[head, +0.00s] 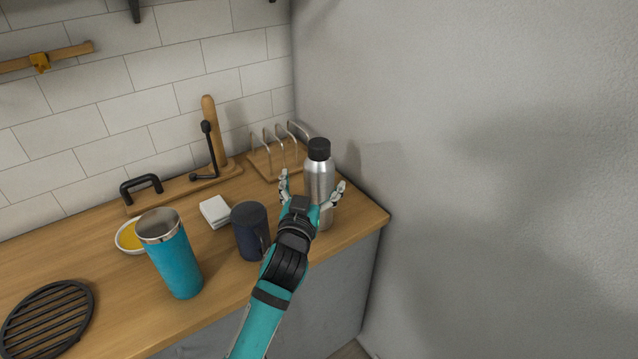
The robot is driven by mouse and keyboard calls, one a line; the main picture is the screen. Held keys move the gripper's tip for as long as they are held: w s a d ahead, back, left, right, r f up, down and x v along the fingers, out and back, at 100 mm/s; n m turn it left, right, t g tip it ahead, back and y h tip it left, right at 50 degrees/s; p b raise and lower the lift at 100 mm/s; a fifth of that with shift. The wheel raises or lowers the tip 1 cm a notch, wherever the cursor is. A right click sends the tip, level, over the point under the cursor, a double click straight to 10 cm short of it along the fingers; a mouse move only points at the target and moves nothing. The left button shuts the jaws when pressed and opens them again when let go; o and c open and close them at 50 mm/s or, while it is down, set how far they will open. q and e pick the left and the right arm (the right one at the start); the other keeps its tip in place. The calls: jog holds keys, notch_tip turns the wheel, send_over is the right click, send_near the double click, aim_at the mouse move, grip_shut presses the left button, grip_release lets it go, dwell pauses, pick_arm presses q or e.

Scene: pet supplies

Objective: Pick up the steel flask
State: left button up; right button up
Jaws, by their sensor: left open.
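The steel flask (319,178) stands upright near the right end of the wooden counter in the head view. It has a silver body and a black cap. My left gripper (313,188) is open, with one finger on each side of the flask's body. I cannot tell whether the fingers touch it. The gripper hides part of the flask's lower body. My right gripper is not in view.
A dark blue mug (250,232) stands just left of my gripper, near my arm. A teal tumbler (172,255), a white block (215,211) and a black round trivet (47,318) are further left. A wooden rack (265,162) stands behind the flask. A grey wall (480,150) bounds the right side.

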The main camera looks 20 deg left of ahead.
aim_at(316, 174)
pick_arm(q)
jog(key=shift+w, duration=0.85)
jog(key=shift+w+a, duration=0.1)
jog(key=shift+w, duration=0.4)
jog(key=shift+w+p, duration=0.2)
jog(key=shift+p, duration=0.2)
jog(key=w, duration=0.1)
jog(key=w+p, duration=0.1)
jog(key=w, duration=0.2)
jog(key=shift+w+a+f, duration=0.25)
jog(key=shift+w+a, duration=0.05)
jog(key=shift+s, duration=0.1)
jog(key=shift+c, duration=0.6)
jog(key=c, duration=1.6)
jog(key=shift+r, duration=0.15)
jog(key=shift+c, duration=0.4)
